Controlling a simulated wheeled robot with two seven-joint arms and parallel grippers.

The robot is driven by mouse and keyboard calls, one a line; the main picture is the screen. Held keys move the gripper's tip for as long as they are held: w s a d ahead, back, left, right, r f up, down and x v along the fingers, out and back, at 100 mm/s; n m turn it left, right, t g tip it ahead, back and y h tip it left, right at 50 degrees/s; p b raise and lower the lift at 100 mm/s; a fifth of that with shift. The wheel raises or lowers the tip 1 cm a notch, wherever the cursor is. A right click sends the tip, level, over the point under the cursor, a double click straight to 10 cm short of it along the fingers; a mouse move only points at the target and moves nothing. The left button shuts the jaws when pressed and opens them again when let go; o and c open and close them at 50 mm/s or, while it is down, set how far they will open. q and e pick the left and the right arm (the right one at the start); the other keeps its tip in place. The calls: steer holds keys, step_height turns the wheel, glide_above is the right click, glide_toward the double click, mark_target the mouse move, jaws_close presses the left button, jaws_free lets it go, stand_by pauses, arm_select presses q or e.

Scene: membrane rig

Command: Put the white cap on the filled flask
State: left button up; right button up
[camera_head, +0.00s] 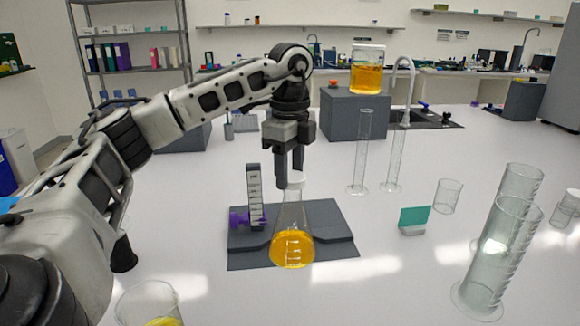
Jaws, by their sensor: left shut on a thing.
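The flask (292,245) is a clear conical one with orange-yellow liquid in its lower part. My left gripper (290,178) points straight down over the flask's neck. Its fingers are shut on the white cap (296,177), which shows between and beside the fingertips at the top of the neck. I cannot tell whether the cap touches the flask's rim. My right gripper is out of view.
A labelled upright block (255,196) with a purple knob stands just left of the flask. Tall glass cylinders (361,150) stand behind right, others (492,258) at the right. A grey box (352,115) bears an orange-filled beaker (367,70). Another beaker (148,303) stands front left.

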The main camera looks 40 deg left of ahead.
arm_select(q)
steer(key=shift+f, duration=0.4)
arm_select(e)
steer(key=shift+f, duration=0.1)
arm_select(q)
steer(key=o, duration=1)
steer(key=shift+o, duration=0.2)
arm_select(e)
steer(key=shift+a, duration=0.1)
arm_select(q)
step_height(320, 180, up, 16)
steer(key=p, duration=0.3)
steer(key=shift+p, duration=0.4)
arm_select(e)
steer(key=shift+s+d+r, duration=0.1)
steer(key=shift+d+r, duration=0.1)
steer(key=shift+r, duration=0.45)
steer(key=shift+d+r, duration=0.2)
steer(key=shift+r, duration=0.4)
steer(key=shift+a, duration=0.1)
